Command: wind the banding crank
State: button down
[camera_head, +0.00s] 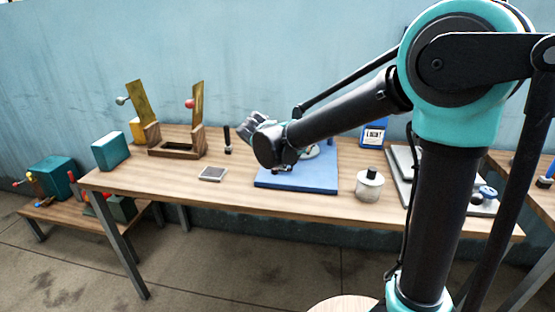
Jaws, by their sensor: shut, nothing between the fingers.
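No part can be told for certain as the banding crank. A wooden stand (178,152) on the table's left has two upright brass-coloured plates, with a red knob (189,103) on the right one and a grey knob (121,100) on the left one. A blue board (297,178) lies at mid-table, with a grey-green round piece on it partly hidden behind my arm. My gripper (250,119) is above the table, right of the stand and over the board's left rear side. It is small in view, shut and empty, apart from the stand.
The wooden table (130,182) also holds a teal block (110,151), a small dark-topped tile (212,174), a dark upright peg (227,140), a white jar with a black lid (369,186) and a grey plate (404,160). A low bench (62,212) stands left. The front-left tabletop is clear.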

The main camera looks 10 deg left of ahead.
jog(key=shift+w+d+f, duration=0.1)
jog(key=shift+w+d, duration=0.1)
jog(key=shift+w, duration=0.4)
jog(key=shift+w+d+f, duration=0.1)
jog(key=shift+w+d, duration=0.15)
jog(key=shift+w, duration=0.35)
jog(key=shift+w+d+f, duration=0.1)
jog(key=shift+w+d, duration=0.1)
jog(key=shift+w, duration=0.4)
